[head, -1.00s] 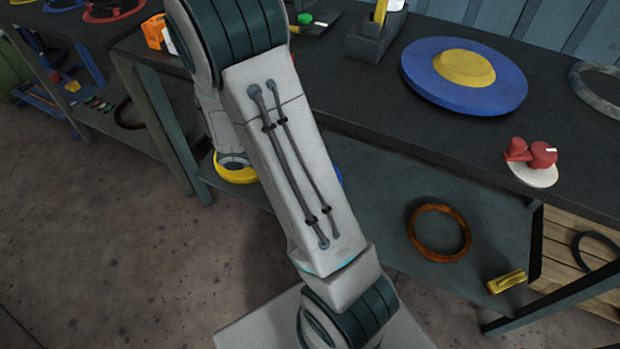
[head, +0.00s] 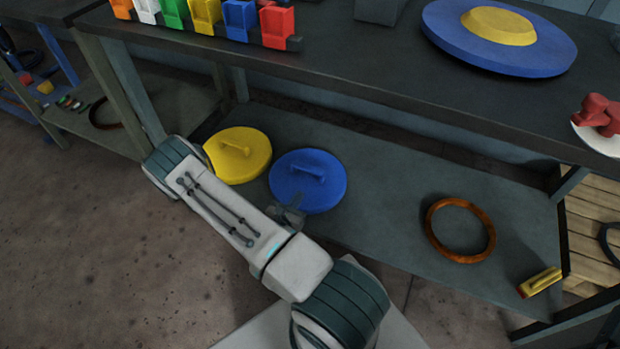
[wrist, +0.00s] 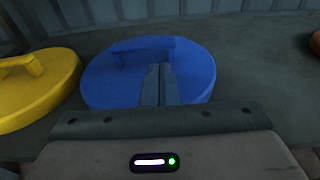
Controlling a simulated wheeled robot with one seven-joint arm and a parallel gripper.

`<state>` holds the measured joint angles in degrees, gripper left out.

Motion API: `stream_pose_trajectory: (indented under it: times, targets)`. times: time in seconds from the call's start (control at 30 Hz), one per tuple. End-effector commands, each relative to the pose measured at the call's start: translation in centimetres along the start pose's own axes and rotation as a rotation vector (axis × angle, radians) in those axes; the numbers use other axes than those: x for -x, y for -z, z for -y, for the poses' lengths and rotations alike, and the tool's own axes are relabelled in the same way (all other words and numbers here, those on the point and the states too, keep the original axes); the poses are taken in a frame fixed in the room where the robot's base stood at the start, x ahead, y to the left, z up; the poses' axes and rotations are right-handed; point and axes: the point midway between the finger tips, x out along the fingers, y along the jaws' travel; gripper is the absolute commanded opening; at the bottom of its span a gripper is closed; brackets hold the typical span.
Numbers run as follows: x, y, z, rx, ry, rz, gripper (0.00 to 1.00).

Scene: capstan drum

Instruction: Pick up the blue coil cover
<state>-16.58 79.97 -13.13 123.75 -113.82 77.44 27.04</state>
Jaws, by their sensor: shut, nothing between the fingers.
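The blue coil cover (head: 322,185) is a round disc with a bar handle on top. It lies on the lower shelf of the bench, beside a yellow cover. In the wrist view the blue cover (wrist: 192,67) is straight ahead, with its handle (wrist: 143,50) to the left of and beyond my fingertips. My gripper (head: 290,212) is at the near edge of the blue cover in the head view. In the wrist view my gripper (wrist: 158,72) is shut and empty, its fingers overlapping the cover's face. I cannot tell whether they touch it.
A yellow cover (head: 240,165) lies to the left on the lower shelf (head: 385,180). An orange-brown ring (head: 460,231) and a yellow block (head: 541,282) are to the right. The dark upper bench top (head: 330,62) overhangs the shelf. Free shelf lies right of the blue cover.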

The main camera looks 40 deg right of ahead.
Motion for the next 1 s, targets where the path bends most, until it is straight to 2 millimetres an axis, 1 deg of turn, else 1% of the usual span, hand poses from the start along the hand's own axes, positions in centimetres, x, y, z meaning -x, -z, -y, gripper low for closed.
stream_pose_trajectory:
  times: [0.03,0.17,0.27,0.5,0.7,0.8,1.0]
  targets:
    - [-0.3,0.3,0.1,0.004,-0.003,0.0,0.0]
    - [-1.7,0.2,0.3,0.004,0.0,-0.001,0.0]
    - [-3.5,-0.1,0.5,0.003,0.005,0.002,0.0]
    - [-8.7,-0.7,0.4,0.002,0.004,0.001,0.0]
    - [-12.3,-1.3,0.3,0.003,0.001,0.0,0.0]
    - [-12.2,-0.6,0.2,0.006,-0.002,-0.003,0.0]
    - [-12.2,0.1,0.2,0.006,-0.002,-0.003,0.0]
